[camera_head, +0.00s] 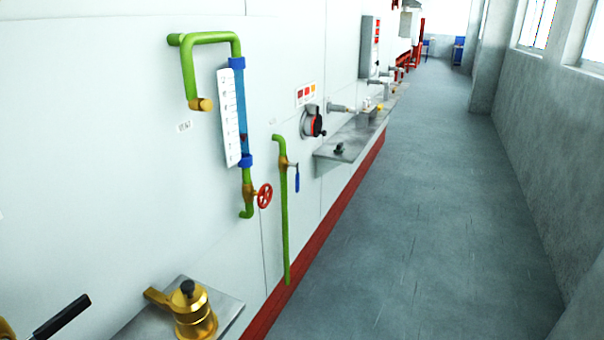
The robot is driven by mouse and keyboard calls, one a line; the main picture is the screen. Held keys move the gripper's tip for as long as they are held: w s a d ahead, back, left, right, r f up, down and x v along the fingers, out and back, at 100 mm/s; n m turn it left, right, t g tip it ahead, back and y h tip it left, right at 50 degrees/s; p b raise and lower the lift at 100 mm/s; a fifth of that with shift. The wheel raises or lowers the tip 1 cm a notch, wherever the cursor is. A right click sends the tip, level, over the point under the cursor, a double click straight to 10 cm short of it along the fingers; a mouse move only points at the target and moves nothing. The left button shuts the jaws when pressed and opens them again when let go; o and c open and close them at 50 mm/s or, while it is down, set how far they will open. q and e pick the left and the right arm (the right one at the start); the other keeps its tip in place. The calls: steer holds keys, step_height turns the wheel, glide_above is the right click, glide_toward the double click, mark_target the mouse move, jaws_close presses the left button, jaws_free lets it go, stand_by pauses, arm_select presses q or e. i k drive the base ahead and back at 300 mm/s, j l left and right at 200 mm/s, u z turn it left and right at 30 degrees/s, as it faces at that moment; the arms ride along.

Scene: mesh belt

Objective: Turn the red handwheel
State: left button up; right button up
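The red handwheel (264,196) is a small spoked wheel on a brass valve (249,194). The valve sits low on a green and blue pipe at the left wall, just under a sight tube with a white scale (229,117). The wheel faces the aisle and nothing touches it. Neither of my grippers can be made out in the head view.
A green pipe with a blue lever (297,178) stands just right of the wheel. A brass fitting (194,312) sits on a grey ledge below. A black handle (62,316) juts in at lower left. A metal shelf (345,146) projects farther along. The grey floor (420,210) is clear.

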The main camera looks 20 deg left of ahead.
mark_target(262, 194)
steer(key=i+u, duration=0.15)
steer(key=i, duration=0.25)
steer(key=i+l+u, duration=0.15)
steer(key=i, duration=0.3)
steer(key=i+l+u, duration=0.1)
steer(key=i, duration=0.3)
steer(key=i+l+u, duration=0.1)
steer(key=u, duration=0.35)
steer(key=i+l+u, duration=0.2)
steer(key=u, duration=0.25)
steer(key=i+l+u, duration=0.25)
steer(key=u, duration=0.2)
steer(key=i+l+u, duration=0.15)
steer(key=l+u, duration=0.15)
steer(key=u, duration=0.15)
steer(key=i+l+u, duration=0.1)
steer(key=l+u, duration=0.2)
steer(key=u, duration=0.15)
